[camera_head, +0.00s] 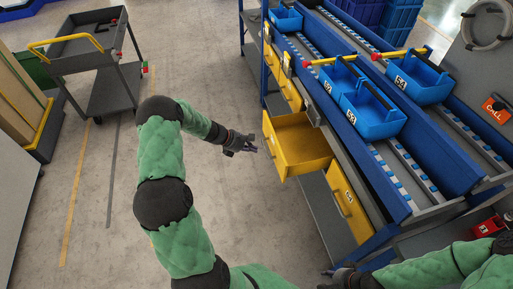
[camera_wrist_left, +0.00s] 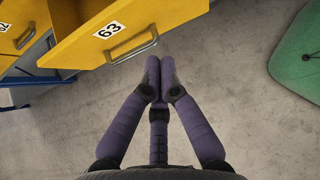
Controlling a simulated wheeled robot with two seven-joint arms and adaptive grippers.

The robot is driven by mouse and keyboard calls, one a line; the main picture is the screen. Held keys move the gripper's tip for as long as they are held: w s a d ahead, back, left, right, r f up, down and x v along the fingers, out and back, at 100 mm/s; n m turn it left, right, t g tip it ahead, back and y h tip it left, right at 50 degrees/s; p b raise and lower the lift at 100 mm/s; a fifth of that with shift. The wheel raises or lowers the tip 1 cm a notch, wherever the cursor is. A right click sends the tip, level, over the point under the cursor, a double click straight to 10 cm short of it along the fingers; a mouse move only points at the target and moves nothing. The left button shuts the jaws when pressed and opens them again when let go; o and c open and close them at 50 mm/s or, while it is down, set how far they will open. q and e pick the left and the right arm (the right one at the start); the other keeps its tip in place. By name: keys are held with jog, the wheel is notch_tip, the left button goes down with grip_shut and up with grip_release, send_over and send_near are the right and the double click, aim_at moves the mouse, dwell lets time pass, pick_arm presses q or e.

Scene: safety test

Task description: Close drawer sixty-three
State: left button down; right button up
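The yellow drawer 63 (camera_head: 299,143) stands pulled out from the blue workstation in the head view, its inside showing. The left wrist view shows its front (camera_wrist_left: 122,28) with the label 63 and a grey bar handle below the label. My left gripper (camera_head: 252,148) is just to the left of the drawer front in the head view. In the left wrist view its purple fingers (camera_wrist_left: 160,62) are together with nothing between them, close to the handle's right end; I cannot tell whether they touch the drawer. My right gripper (camera_head: 338,275) is at the bottom edge, mostly cut off.
Another yellow drawer (camera_head: 347,203) sits in the workstation nearer to me, and several more lie farther along. Blue bins (camera_head: 373,108) stand on the roller rails above. A grey cart (camera_head: 98,62) stands at the upper left. The floor left of the drawers is clear.

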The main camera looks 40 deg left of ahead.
aim_at(278, 153)
pick_arm(q)
jog(key=w+d+f+b, duration=0.1)
jog(key=w+d, duration=0.1)
jog(key=w+d+f+b, duration=0.1)
jog(key=w+f, duration=0.1)
jog(key=w+d+f+b, duration=0.1)
jog(key=w+d+f, duration=0.1)
jog(key=shift+w+d, duration=0.3)
jog(key=shift+w, duration=0.05)
pick_arm(e)
notch_tip(278, 153, down, 4)
jog(key=shift+r, duration=0.1)
pick_arm(q)
jog(key=shift+w+d, duration=0.2)
jog(key=w+d+p, duration=0.3)
jog(key=w+d, duration=1.1)
jog(key=w, duration=0.2)
jog(key=shift+w, duration=0.3)
pick_arm(e)
jog(key=shift+w+d+r, duration=0.2)
jog(key=shift+w+r, duration=0.1)
jog(key=shift+r, duration=0.3)
jog(key=shift+w+d+r, duration=0.25)
jog(key=shift+r, duration=0.35)
jog(key=shift+w+d+r, duration=0.2)
jog(key=shift+w+r, duration=0.1)
jog(key=shift+r, duration=0.3)
